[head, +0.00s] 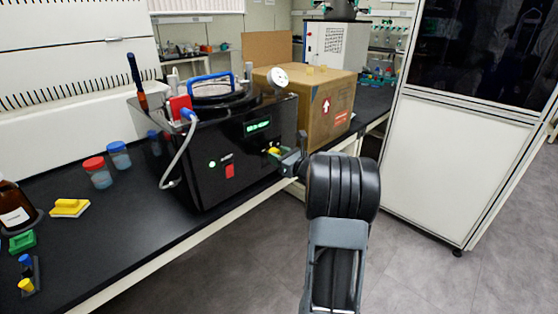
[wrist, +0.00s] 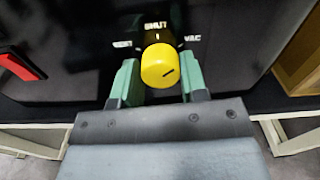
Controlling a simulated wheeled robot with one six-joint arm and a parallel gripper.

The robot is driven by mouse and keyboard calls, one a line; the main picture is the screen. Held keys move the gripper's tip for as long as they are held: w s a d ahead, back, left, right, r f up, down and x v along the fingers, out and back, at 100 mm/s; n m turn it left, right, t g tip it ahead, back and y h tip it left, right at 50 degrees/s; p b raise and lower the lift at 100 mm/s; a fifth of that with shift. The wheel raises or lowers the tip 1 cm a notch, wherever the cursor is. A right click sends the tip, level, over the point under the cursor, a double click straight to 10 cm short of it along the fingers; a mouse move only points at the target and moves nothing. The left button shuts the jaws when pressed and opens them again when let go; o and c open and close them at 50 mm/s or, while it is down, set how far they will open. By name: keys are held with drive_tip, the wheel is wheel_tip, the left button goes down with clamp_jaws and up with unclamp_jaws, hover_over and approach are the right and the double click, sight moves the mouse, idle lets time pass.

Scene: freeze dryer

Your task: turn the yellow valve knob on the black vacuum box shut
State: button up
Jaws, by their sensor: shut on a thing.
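The black vacuum box (head: 215,150) stands on the bench, with its front panel facing me. Its yellow valve knob (head: 273,150) is low on the right of that panel. In the wrist view the knob (wrist: 157,62) sits below the labels VENT at left, SHUT at top and VAC at right. A short dark mark on the knob's face slants up to the right, roughly toward VAC, not straight up at SHUT. My gripper (wrist: 157,80) is shut on the knob, one green-padded finger on each side. In the head view my gripper (head: 283,157) is at the panel, partly covering the knob.
A red switch (wrist: 22,65) is left of the knob. A cardboard box (head: 325,105) stands right of the vacuum box. Red- and blue-lidded jars (head: 98,172) and a yellow block (head: 70,208) are on the bench (head: 125,225). The floor in front is clear; a white cabinet (head: 440,165) stands at right.

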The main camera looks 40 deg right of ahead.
drive_tip(key=n+b, duration=0.5)
drive_tip(key=b, duration=0.2)
drive_tip(key=n+b, duration=0.5)
drive_tip(key=b, duration=0.2)
drive_tip(key=shift+a+f, duration=0.1)
drive_tip(key=shift+f, duration=0.1)
drive_tip(key=shift+r+n+b, duration=0.15)
drive_tip(key=shift+n+b, duration=0.15)
drive_tip(key=o, duration=0.9)
drive_tip(key=s, duration=0.4)
drive_tip(key=s+d+p, duration=0.1)
drive_tip(key=s, duration=0.4)
drive_tip(key=s+d+p, duration=0.1)
drive_tip(key=s, duration=0.3)
drive_tip(key=shift+s+d, duration=0.2)
drive_tip(key=shift+s, duration=0.1)
